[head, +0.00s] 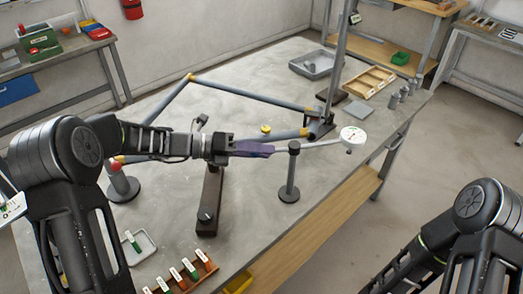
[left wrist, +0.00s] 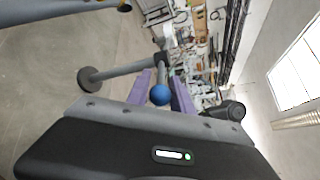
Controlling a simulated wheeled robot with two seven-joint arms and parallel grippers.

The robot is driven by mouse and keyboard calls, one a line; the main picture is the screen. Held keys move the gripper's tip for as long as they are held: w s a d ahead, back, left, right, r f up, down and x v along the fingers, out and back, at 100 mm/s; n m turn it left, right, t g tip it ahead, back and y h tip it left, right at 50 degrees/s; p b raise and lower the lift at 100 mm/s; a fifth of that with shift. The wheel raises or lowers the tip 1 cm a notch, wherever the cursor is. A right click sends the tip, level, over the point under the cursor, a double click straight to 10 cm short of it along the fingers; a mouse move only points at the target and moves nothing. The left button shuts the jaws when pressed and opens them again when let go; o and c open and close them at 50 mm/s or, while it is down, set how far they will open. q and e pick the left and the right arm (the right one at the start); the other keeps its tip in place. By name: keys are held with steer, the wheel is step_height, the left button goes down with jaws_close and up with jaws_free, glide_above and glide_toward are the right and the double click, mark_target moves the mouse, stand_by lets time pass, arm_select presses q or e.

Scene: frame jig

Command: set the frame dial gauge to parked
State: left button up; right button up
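The dial gauge (head: 352,137) is a round white dial at the right end of a thin grey arm (head: 320,143). The arm crosses the top of a dark post (head: 291,175) on a round base near the table's front edge. The post also shows in the left wrist view (left wrist: 122,71). My left gripper (head: 265,150), with purple fingers, is at the arm's other end, left of the post. In the left wrist view, a blue ball knob (left wrist: 160,95) lies between the fingers, which look closed around the arm's end. My right gripper is out of view.
A tube frame (head: 250,95) lies on the grey table (head: 255,210) behind the gauge. A dark block (head: 209,195) stands below my left gripper. A grey tray (head: 313,65), wooden tray (head: 370,82) and grey cylinders (head: 395,100) are at far right. A rack of labelled pieces (head: 185,275) is in front.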

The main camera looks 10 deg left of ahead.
arm_select(q)
steer(key=shift+o, duration=0.4)
steer(key=shift+w, duration=0.1)
steer(key=shift+a+r, duration=0.1)
steer(key=shift+a, duration=0.15)
steer(key=p+v, duration=0.3)
steer(key=v, duration=0.4)
steer(key=shift+a+p, duration=0.15)
steer(key=shift+p, duration=0.15)
